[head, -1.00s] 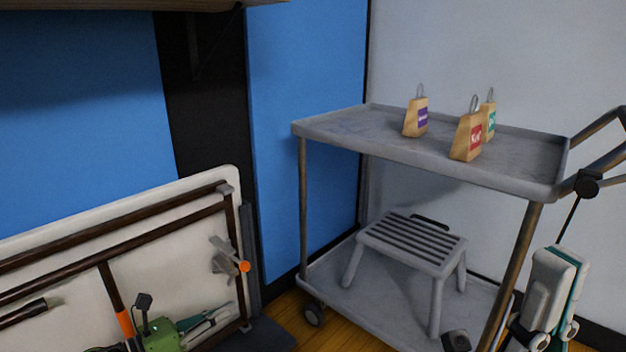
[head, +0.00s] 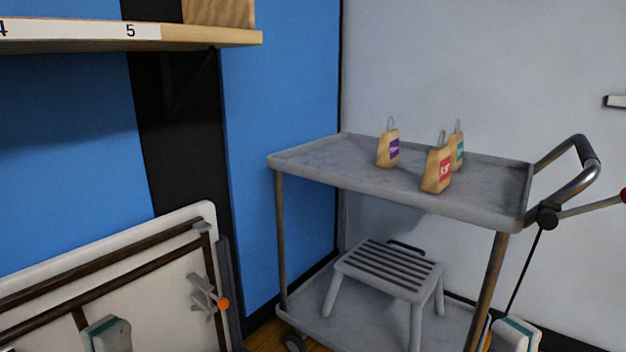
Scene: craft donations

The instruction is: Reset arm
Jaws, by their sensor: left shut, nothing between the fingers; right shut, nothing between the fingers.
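My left gripper (head: 108,333) shows at the bottom left edge, in front of the folded white panel. Only its pale and teal tip end is in view, and it is shut and empty. My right gripper (head: 515,335) shows at the bottom right edge, in front of the lower right part of the cart. Only its pale and teal top is in view, and it is shut and empty. The rest of both arms is out of the picture.
A grey two-level cart (head: 300,160) carries three small paper bags: purple-labelled (head: 384,154), red-labelled (head: 433,178) and green-labelled (head: 457,143). A grey step stool (head: 390,272) is on its lower shelf. A wooden shelf (head: 200,34) juts out upper left, above a folded white panel (head: 140,240).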

